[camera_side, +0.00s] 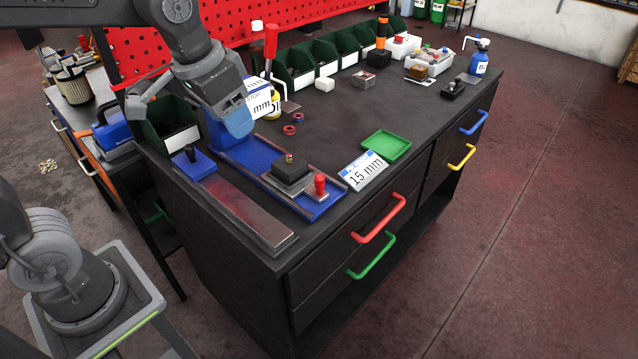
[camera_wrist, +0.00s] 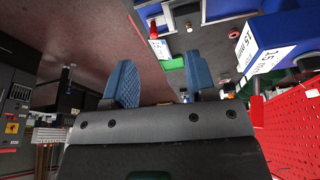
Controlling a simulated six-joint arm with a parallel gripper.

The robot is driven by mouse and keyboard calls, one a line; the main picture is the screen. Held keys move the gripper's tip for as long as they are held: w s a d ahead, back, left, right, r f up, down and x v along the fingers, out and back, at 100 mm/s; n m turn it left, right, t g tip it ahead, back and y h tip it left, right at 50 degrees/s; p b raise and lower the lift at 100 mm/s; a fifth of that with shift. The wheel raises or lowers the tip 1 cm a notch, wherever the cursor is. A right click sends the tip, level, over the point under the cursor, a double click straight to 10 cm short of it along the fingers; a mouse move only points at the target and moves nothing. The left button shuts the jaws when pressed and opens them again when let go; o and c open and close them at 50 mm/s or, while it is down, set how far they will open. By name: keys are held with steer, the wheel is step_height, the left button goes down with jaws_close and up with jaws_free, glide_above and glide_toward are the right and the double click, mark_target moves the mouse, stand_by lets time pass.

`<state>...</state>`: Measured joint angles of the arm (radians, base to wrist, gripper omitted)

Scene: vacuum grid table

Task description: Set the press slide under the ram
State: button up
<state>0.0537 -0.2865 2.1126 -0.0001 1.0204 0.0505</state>
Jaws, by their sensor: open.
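The press slide (camera_side: 294,185) is a grey plate with a dark block and a small brass-coloured piece on top. It sits on the front part of the blue press base (camera_side: 252,152). An upright red knob (camera_side: 320,185) stands at its front end; the knob also shows in the wrist view (camera_wrist: 153,31). The blue press body (camera_wrist: 275,32) with a white label shows in the wrist view; in the side view my arm covers much of it. I cannot make out the ram. My gripper (camera_side: 238,124) is open and empty, above the rear of the base; its blue fingers (camera_wrist: 162,82) stand apart.
A long metal strip (camera_side: 235,205) with a blue block lies left of the base. A 15 mm label card (camera_side: 363,171) and green tray (camera_side: 386,146) are on the right. Green bins (camera_side: 325,58) line the back.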

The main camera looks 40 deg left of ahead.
steer(key=w+f, duration=0.1)
steer(key=w, duration=0.2)
steer(key=w+d+f+g, duration=0.1)
steer(key=w, duration=0.2)
steer(key=w+d+f+m+g, duration=0.1)
steer(key=w, duration=0.2)
steer(key=shift+d, duration=0.2)
steer(key=g, duration=0.1)
glide_above(319, 176)
step_height(319, 176, down, 5)
steer(key=shift+m, duration=0.4)
step_height(319, 176, down, 13)
steer(key=shift+f, duration=0.2)
steer(key=shift+c, duration=0.3)
jaws_close()
